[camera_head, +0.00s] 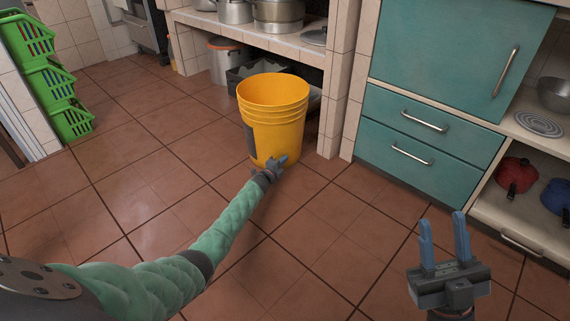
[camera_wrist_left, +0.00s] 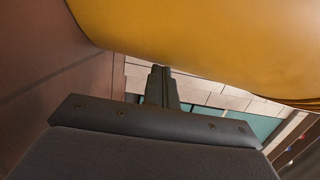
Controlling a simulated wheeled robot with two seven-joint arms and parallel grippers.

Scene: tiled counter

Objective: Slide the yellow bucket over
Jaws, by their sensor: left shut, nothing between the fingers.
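The yellow bucket (camera_head: 275,120) stands upright on the tiled floor, in front of the counter's open lower shelf. It also fills the top of the left wrist view (camera_wrist_left: 210,40). My left gripper (camera_head: 281,160) is at the lower front of the bucket, with its fingers shut and nothing between them. In the left wrist view the closed fingers (camera_wrist_left: 160,75) are right by the bucket's wall; I cannot tell whether they touch it. My right gripper (camera_head: 443,242) is at the lower right, well away from the bucket, with its two blue fingers apart and empty.
A dark crate (camera_head: 245,75) and a pot with an orange rim (camera_head: 223,62) stand behind the bucket. A tiled pillar (camera_head: 340,90) and teal drawers (camera_head: 430,130) are to its right. Green baskets (camera_head: 65,105) stand at far left. Floor is clear left and in front.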

